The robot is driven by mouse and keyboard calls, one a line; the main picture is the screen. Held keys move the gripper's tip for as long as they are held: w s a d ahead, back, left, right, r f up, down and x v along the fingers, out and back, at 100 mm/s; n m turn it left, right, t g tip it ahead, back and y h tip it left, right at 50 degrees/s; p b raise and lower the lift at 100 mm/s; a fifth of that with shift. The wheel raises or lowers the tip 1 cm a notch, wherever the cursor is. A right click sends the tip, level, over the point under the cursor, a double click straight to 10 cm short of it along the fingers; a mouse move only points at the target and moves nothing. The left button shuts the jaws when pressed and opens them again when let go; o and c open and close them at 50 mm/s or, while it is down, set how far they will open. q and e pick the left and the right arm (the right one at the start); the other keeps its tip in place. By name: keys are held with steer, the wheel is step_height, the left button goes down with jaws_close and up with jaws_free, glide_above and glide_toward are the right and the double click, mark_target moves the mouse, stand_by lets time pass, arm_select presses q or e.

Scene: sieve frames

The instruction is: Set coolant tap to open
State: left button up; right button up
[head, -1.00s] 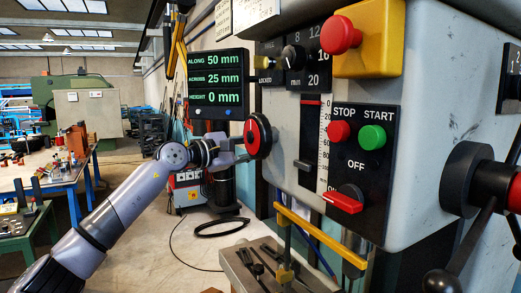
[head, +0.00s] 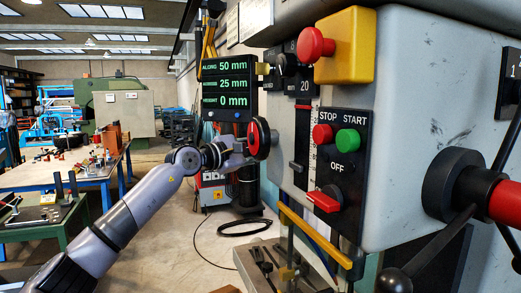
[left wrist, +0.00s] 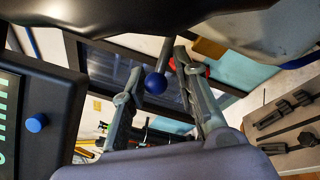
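A blue ball (left wrist: 155,84) on a grey rod shows in the left wrist view; it may be the handle of the coolant tap, but no label is visible. My left gripper (left wrist: 159,62) is open, its two fingers apart, and the ball appears between them; I cannot tell whether it touches either finger. In the head view my left gripper (head: 240,148) is beside the red-faced black wheel (head: 259,138), below the green-digit display (head: 225,87). Its fingertips are hard to make out there, and I cannot identify the tap in that view. My right gripper is not in view.
The machine's control panel (head: 338,180) with stop and start buttons stands right of the gripper. A yellow bar (head: 314,236) and slotted metal table (head: 262,265) lie below. A blue-framed workbench (head: 60,177) is at the left. Open floor lies between.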

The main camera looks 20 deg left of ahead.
arm_select(q)
steer(key=shift+o, duration=0.5)
steer(key=shift+d+r, duration=0.1)
steer(key=shift+d, duration=0.05)
steer(key=shift+s, duration=0.15)
steer(key=v, duration=1.1)
steer(key=shift+s+a, duration=0.25)
